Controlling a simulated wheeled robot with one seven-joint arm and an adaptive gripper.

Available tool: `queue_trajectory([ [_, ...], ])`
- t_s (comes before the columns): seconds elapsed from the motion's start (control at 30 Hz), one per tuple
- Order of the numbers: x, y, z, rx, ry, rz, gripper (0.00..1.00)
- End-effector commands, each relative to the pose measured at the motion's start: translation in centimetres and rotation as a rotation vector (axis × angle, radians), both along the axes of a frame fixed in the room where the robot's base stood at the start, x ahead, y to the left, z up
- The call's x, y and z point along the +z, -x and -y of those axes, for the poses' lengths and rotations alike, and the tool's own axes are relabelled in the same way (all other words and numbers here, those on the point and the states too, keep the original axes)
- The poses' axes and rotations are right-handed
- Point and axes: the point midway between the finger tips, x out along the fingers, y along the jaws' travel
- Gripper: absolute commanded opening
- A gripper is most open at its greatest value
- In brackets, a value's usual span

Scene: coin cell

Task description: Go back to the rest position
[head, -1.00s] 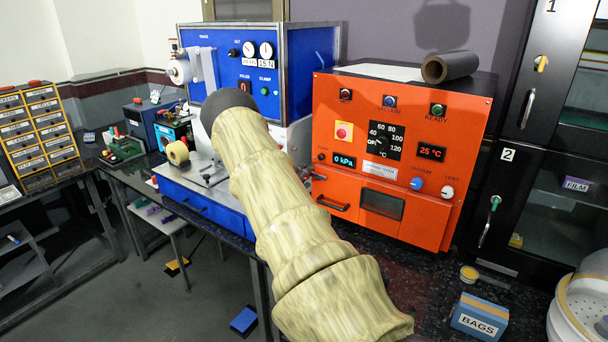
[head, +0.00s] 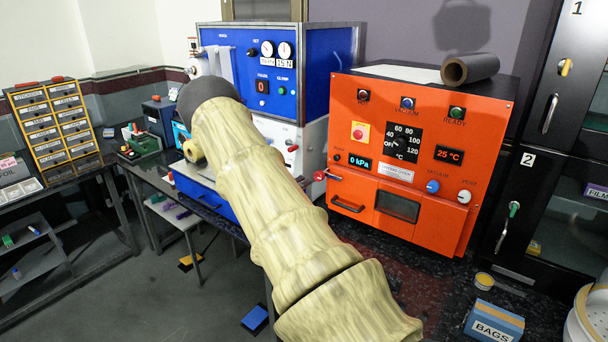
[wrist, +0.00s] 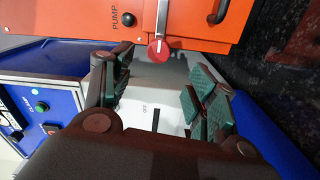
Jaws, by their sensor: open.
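My gripper (wrist: 165,92) is open in the wrist view, its green-padded fingers wide apart with nothing between them. Behind the gap are a white panel and a red knob on a metal lever (wrist: 158,48) at the orange oven (wrist: 200,22). The knob lies beyond the fingertips and looks untouched. In the head view my sleeved arm reaches up and left across the picture to its dark end, and the fingers are hidden behind it. The orange oven (head: 470,195) stands right of the arm, with the red knob (head: 319,175) at its left edge.
The blue machine (head: 325,70) stands behind my arm, close to the gripper. A BAGS box (head: 494,322) and a small yellow tin (head: 484,280) are on the dark bench at right. Drawers (head: 50,125) stand at far left; open floor (head: 150,300) lies before them.

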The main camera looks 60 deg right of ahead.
Motion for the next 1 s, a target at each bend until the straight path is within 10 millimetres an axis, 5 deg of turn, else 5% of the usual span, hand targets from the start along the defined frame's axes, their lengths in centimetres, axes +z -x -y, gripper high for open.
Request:
queue_trajectory([
  [0.67, -1.0, -0.2, -0.9, 0.024, -0.016, 0.003, 0.58],
  [0.77, -3.4, -1.0, -3.2, 0.09, -0.059, 0.018, 0.58],
  [1.0, -12.4, -2.2, -12.9, 0.299, -0.276, 0.085, 0.58],
])
